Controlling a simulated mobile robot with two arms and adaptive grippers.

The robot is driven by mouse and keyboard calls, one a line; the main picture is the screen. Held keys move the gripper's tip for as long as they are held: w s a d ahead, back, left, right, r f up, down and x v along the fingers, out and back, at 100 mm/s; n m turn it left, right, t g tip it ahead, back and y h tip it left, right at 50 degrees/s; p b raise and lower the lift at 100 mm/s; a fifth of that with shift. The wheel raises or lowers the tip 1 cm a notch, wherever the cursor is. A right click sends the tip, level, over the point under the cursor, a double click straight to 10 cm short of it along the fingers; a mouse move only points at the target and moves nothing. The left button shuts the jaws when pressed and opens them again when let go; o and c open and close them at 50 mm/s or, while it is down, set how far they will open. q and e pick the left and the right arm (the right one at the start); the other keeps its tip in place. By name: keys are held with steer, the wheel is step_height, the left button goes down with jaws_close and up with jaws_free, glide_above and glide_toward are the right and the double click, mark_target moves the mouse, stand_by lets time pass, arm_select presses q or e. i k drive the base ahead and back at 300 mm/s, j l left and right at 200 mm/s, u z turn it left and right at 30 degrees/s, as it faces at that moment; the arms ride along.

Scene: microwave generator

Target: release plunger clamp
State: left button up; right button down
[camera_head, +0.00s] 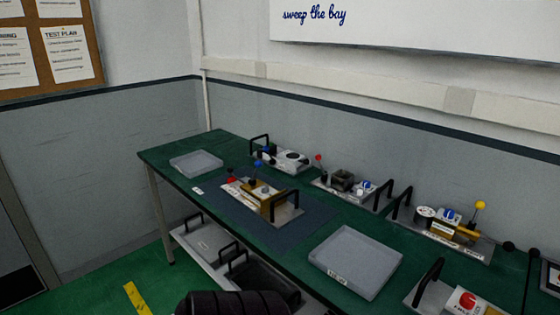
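A fixture (283,216) with a metal base plate, a brass-coloured block and a black handle sits on a dark blue mat (318,212) in the middle of the green workbench. Neither of my grippers shows in the head view.
The green workbench (162,155) runs along the wall. An empty grey tray (196,163) lies at its left end and a larger one (355,262) at the front. Fixtures (285,160), (345,182) and (450,232) line the back. A lower shelf (205,243) holds black-handled items.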

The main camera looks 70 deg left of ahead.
mark_target(258, 163)
steer(key=u, duration=2.55)
steer(key=i+j+z, duration=0.1)
steer(key=z, duration=0.85)
steer(key=j+z, duration=0.3)
steer(key=j, duration=0.3)
steer(key=j+z, duration=0.25)
steer(key=j, duration=0.35)
steer(key=j+z, duration=0.3)
steer(key=j, duration=0.3)
steer(key=k+j+z, duration=0.25)
steer(key=j, duration=0.3)
steer(key=k+j, duration=0.1)
steer(key=j, duration=0.3)
steer(key=k+j, duration=0.1)
steer(key=j, duration=0.75)
steer(key=k+j, duration=0.15)
steer(key=j, duration=0.3)
